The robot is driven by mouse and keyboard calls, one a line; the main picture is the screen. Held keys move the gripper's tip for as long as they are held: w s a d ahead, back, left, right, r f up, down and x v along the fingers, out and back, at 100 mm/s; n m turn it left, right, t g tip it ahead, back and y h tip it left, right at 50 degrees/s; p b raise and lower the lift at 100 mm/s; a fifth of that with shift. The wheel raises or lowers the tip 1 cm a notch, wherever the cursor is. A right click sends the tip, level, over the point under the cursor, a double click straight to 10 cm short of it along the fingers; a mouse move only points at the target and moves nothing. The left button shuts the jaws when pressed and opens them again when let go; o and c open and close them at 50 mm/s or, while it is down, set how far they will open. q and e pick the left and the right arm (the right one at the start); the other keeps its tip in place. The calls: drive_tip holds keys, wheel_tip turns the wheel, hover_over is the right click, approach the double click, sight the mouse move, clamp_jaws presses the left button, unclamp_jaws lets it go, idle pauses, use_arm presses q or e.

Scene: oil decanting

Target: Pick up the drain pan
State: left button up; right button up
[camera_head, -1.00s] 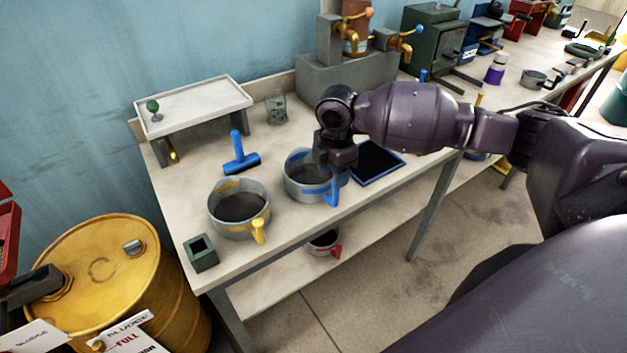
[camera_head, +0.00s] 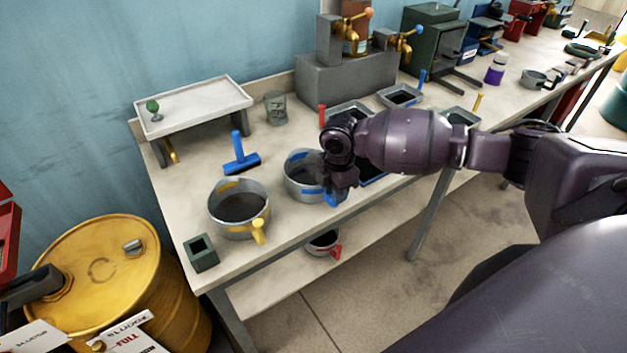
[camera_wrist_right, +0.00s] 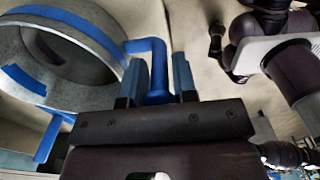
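A round grey drain pan with blue marks (camera_head: 297,178) stands on the bench, with dark contents and a blue handle at its front right. My right gripper (camera_head: 334,194) is at this handle and hides part of it. In the right wrist view the bent blue handle (camera_wrist_right: 157,68) passes between the two fingers of my right gripper (camera_wrist_right: 158,88). The fingers look apart, with narrow gaps beside the handle. The pan's rim (camera_wrist_right: 105,42) is at the upper left there. A similar pan with yellow marks (camera_head: 240,217) stands to the left. My left gripper is not identifiable.
A pan with a red handle (camera_head: 322,243) sits on the lower shelf. A blue scraper-like tool (camera_head: 241,160), a small green square cup (camera_head: 201,252) and a raised white tray (camera_head: 193,105) are nearby. Rectangular trays (camera_head: 400,95) stand behind my right arm. A yellow drum (camera_head: 110,265) stands at the left.

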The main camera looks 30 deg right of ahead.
clamp_jaws()
